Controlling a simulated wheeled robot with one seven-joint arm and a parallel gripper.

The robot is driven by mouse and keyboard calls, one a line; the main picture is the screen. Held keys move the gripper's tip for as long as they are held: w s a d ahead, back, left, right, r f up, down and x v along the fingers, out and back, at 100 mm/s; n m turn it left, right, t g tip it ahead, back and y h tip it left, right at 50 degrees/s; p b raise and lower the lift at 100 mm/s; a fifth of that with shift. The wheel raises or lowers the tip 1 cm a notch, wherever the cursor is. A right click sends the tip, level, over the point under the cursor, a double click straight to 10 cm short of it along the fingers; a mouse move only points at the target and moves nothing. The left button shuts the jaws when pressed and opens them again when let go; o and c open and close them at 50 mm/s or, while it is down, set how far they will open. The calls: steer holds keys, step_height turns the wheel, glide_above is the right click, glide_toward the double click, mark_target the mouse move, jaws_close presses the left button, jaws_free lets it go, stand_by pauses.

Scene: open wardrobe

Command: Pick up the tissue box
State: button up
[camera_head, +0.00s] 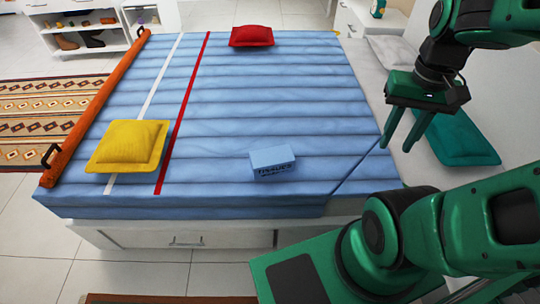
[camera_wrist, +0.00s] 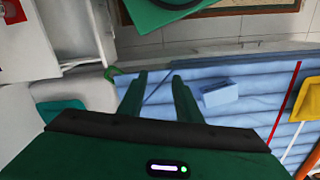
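The tissue box (camera_head: 272,163) is a small light-blue box with dark lettering on its side. It lies on the blue quilted bed (camera_head: 270,95) near the front edge in the head view. It also shows in the wrist view (camera_wrist: 219,93), to the right of the fingers. My gripper (camera_head: 404,142) is at the right of the head view, above the bed's right edge and well apart from the box. Its two green fingers point down and are spread, with nothing between them. The wrist view shows the same open fingers (camera_wrist: 158,80).
A yellow cushion (camera_head: 128,146) and a red cushion (camera_head: 251,36) lie on the bed. A teal cushion (camera_head: 458,138) lies beyond its right side. An orange rail (camera_head: 100,105) runs along the left edge. The bed around the box is clear.

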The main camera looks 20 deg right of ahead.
steer(key=shift+o, duration=0.6)
steer(key=shift+w+a, duration=0.15)
steer(key=o, duration=0.5)
steer(key=shift+s+r, duration=0.15)
steer(key=shift+s, duration=0.2)
steer(key=o, duration=0.5)
steer(key=shift+s+r+n, duration=0.1)
steer(key=shift+n, duration=0.2)
steer(key=o, duration=0.5)
steer(key=w+f+n, duration=0.3)
steer(key=w+n, duration=0.1)
steer(key=w, duration=0.1)
steer(key=w+d+f+n, duration=0.1)
steer(key=w+f, duration=0.1)
steer(key=w, duration=0.1)
steer(key=shift+w+f+n+g+y, duration=0.1)
steer(key=shift+f+n+g+y, duration=0.2)
steer(key=shift+n+g+y, duration=0.1)
steer(key=shift+c, duration=0.2)
steer(key=n+t+y, duration=0.5)
steer(key=n+y, duration=0.6)
steer(key=n, duration=0.3)
glide_toward(274, 155)
steer(key=shift+x, duration=4.05)
